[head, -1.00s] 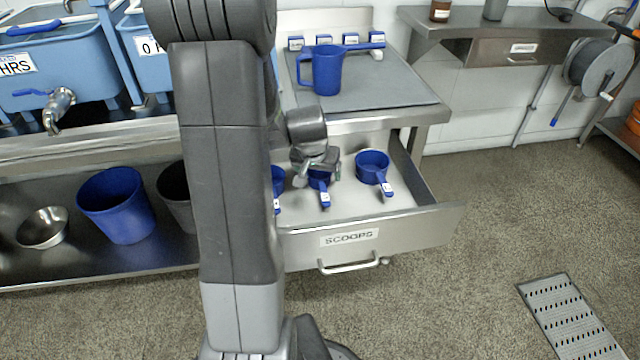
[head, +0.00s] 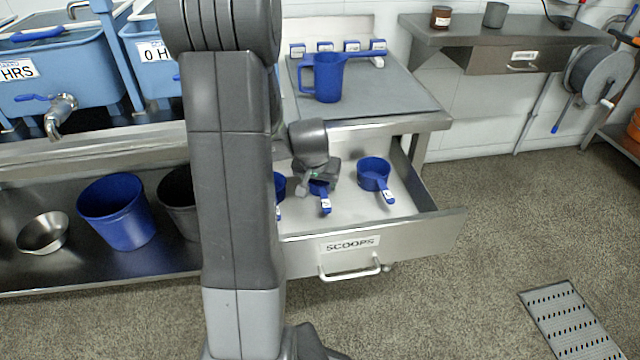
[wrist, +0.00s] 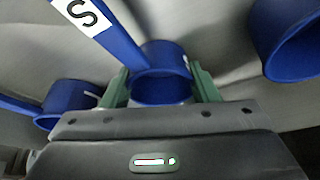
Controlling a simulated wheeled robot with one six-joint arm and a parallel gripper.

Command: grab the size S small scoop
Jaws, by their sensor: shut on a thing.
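The size S small scoop (wrist: 162,88) is blue, with a white "S" label on its handle in the wrist view. In the head view its labelled handle (head: 325,203) points toward the drawer front, and its cup is mostly hidden under my gripper. My gripper (wrist: 162,84) has one green finger on each side of the scoop's cup and is shut on it. It also shows in the head view (head: 316,186), low inside the open drawer. I cannot tell whether the scoop is clear of the drawer floor.
The open drawer (head: 440,225) is labelled SCOOPS. Another blue scoop (head: 373,172) lies to the right of my gripper and one (head: 279,184) to the left, partly hidden by my arm. A blue jug (head: 326,78) stands on the counter above. The floor to the right is mostly clear.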

